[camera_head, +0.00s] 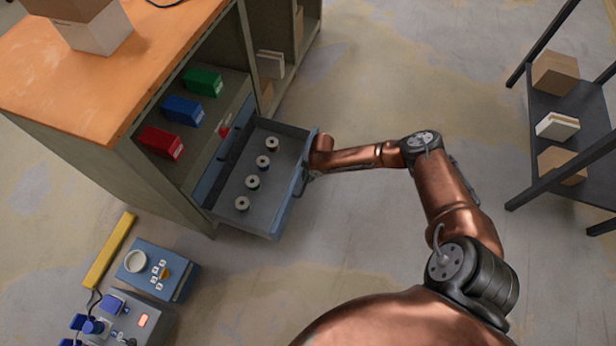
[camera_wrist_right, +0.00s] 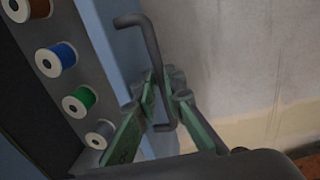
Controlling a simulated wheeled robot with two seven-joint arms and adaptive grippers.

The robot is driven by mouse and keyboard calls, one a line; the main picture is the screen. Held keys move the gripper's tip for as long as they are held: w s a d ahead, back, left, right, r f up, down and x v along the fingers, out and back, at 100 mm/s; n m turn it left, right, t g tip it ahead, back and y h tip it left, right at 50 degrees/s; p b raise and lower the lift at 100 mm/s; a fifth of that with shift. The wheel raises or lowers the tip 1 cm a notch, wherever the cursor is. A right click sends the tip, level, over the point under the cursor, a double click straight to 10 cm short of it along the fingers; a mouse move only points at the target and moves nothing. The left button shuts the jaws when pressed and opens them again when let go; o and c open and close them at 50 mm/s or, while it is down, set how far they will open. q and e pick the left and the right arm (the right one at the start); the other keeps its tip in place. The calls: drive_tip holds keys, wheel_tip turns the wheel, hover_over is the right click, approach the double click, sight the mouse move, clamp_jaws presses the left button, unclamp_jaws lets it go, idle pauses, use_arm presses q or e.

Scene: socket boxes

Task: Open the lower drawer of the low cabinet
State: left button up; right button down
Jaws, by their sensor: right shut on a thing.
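The low cabinet (camera_head: 160,180) stands at the left in the head view, with an orange top. One of its drawers (camera_head: 272,226) is pulled well out, and its grey inside shows. It holds a row of several thread spools (camera_head: 252,182), which also show in the wrist view (camera_wrist_right: 62,55). My right gripper (camera_head: 311,174) is at the drawer's blue front, partly hidden by my wrist. In the right wrist view its green-padded fingers (camera_wrist_right: 163,98) are shut on the dark bar handle (camera_wrist_right: 146,35). My left gripper is not in view.
Another blue front (camera_head: 212,168) shows beside the open drawer. Red (camera_head: 160,142), blue (camera_head: 183,110) and green (camera_head: 203,82) bins sit on the cabinet shelf. A blue control box (camera_head: 175,285) is at the lower left. A dark rack (camera_head: 570,105) stands at the right. The floor between is clear.

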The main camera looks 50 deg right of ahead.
drive_tip(key=c, duration=2.3)
unclamp_jaws()
drive_tip(key=shift+s, duration=0.15)
wheel_tip(320, 180, up, 12)
drive_tip(key=s+d, duration=0.1)
drive_tip(key=s, duration=0.1)
drive_tip(key=shift+f, duration=0.15)
